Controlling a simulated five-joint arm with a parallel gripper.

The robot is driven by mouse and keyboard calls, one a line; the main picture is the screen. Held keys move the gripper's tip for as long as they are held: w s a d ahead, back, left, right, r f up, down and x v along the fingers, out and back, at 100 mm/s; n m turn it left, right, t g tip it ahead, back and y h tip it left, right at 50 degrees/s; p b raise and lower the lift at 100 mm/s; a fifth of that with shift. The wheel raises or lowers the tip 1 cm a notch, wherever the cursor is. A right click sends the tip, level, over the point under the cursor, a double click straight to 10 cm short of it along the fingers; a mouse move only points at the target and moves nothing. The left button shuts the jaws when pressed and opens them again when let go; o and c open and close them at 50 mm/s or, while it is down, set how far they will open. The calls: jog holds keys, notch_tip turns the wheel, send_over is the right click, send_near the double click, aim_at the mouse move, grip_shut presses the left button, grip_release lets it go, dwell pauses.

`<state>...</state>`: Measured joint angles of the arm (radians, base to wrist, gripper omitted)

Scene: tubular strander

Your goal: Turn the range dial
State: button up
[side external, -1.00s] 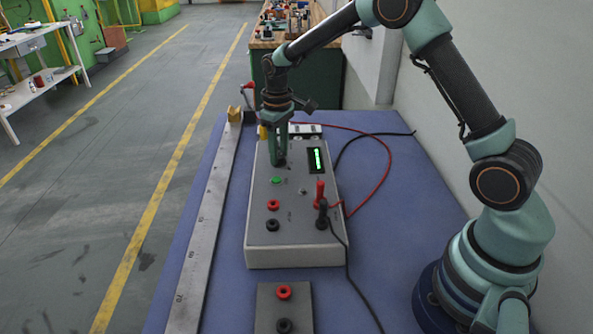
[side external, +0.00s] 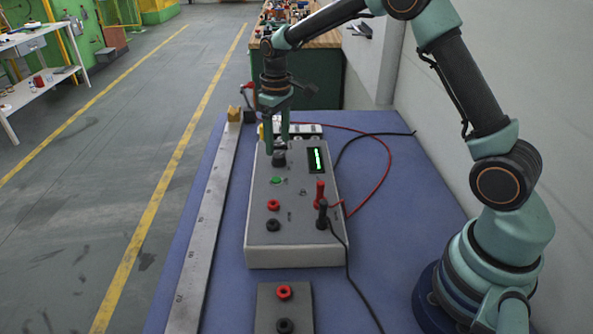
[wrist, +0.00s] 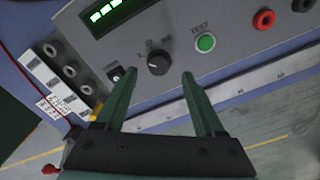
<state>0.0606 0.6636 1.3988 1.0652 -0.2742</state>
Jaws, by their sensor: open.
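The range dial (side external: 279,159) is a dark round knob on the top face of the grey meter box (side external: 261,236). In the wrist view the dial (wrist: 158,62) shows a small light pointer mark, with small range letters around its upper side. My gripper (side external: 277,144) is just above the dial at the box's far end. In the wrist view my gripper (wrist: 158,75) has its two green fingers spread, one on each side of the dial, with visible gaps. Nothing is between them. The exact pointer setting is too small to read.
A green TEST button (wrist: 205,42) and a lit green display (wrist: 105,10) sit near the dial. Red and black plugs with cables (side external: 321,190) stand on the box.

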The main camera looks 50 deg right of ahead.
aim_at(279, 156)
notch_tip(279, 156, up, 8)
jog(key=shift+r, duration=0.25)
jog(key=s+a+r+m+t, duration=0.1)
jog(key=s+a+r+t, duration=0.15)
jog(key=s+r, duration=0.6)
jog(key=s+f+m+t, duration=0.1)
jog(key=s+f+t, duration=0.2)
jog(key=s, duration=0.9)
jog(key=shift+s+a+f, duration=0.25)
jog(key=shift+s+f, duration=0.1)
